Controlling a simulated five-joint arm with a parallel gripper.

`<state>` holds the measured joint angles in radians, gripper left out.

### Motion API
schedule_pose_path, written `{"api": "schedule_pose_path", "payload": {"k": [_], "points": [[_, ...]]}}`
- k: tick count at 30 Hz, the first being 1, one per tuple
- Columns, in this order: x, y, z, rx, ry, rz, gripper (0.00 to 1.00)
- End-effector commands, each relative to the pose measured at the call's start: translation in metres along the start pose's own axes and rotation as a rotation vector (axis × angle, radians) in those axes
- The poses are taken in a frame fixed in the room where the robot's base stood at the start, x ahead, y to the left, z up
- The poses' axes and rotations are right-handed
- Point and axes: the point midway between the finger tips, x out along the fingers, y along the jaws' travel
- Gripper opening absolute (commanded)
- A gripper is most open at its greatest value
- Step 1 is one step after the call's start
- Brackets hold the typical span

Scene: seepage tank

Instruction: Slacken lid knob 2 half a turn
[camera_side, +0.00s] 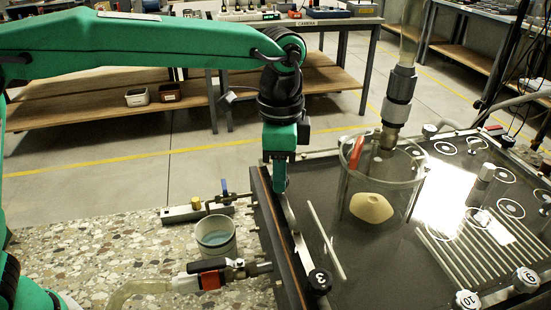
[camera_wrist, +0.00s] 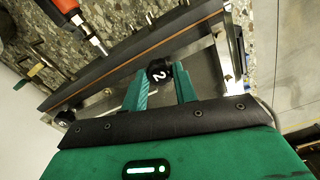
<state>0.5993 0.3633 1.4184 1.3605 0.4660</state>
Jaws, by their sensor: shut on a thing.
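Lid knob 2 (camera_wrist: 159,72) is a black round knob with a white "2" on its top, seen in the wrist view at the tank lid's edge. My gripper (camera_wrist: 161,80) has its two green fingers on either side of this knob and is shut on it. In the side view my gripper (camera_side: 280,186) points straight down at the lid's left edge. There the knob is hidden by my fingers. The dark tank lid (camera_side: 330,245) spreads out to the right of my gripper.
Black knob 3 (camera_side: 319,281) is nearer on the same edge. White knobs 10 (camera_side: 467,300) and 9 (camera_side: 526,280) stand along the front. A clear cylinder (camera_side: 408,182) holds a sand-coloured cone, right of my gripper.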

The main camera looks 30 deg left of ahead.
Motion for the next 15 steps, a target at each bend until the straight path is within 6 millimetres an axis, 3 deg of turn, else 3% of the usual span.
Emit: {"api": "schedule_pose_path", "payload": {"k": [15], "points": [[-0.0017,0.0001,-0.0002,-0.036,0.003,-0.001,0.06]]}}
